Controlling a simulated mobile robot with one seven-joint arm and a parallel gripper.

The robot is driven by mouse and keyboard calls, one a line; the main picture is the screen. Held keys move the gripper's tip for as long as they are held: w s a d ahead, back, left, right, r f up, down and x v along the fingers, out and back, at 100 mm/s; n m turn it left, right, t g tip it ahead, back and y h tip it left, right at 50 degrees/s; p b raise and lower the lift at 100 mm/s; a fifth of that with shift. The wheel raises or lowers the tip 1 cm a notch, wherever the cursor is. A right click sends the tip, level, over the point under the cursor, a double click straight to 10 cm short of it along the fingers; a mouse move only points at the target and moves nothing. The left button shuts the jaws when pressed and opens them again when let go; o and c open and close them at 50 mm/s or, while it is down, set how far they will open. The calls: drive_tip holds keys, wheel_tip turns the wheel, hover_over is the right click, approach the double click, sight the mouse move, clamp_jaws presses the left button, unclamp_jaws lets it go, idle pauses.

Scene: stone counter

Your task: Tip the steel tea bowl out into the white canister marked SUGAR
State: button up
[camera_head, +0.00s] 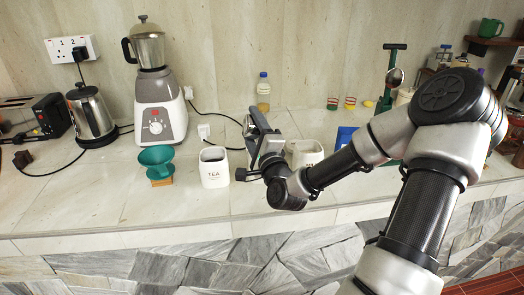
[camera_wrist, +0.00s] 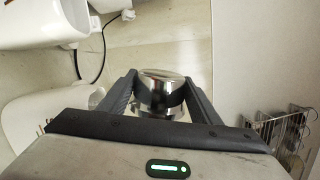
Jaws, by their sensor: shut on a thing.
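My gripper (camera_wrist: 162,95) is shut on the steel tea bowl (camera_wrist: 160,78), whose shiny round form sits between the two fingertips in the wrist view. In the head view my gripper (camera_head: 257,146) is raised above the counter, between two white canisters. The left canister (camera_head: 214,171) reads TEA. The right canister (camera_head: 306,150) stands partly behind my wrist, and its lettering is too covered and small to read surely. The bowl is hard to make out in the head view, and its contents are not visible. A white container (camera_wrist: 22,112) shows at the wrist view's lower left.
A green dripper (camera_head: 156,157) on a wooden stand, a blender (camera_head: 157,110) and a steel kettle (camera_head: 90,113) stand to the left. An oil bottle (camera_head: 263,92) is behind my gripper. A blue packet (camera_head: 344,136) is right of the canisters. The front left counter is clear.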

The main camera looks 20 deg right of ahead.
drive_tip(key=shift+d+f+m, duration=0.25)
drive_tip(key=shift+m, duration=0.45)
idle(0.3)
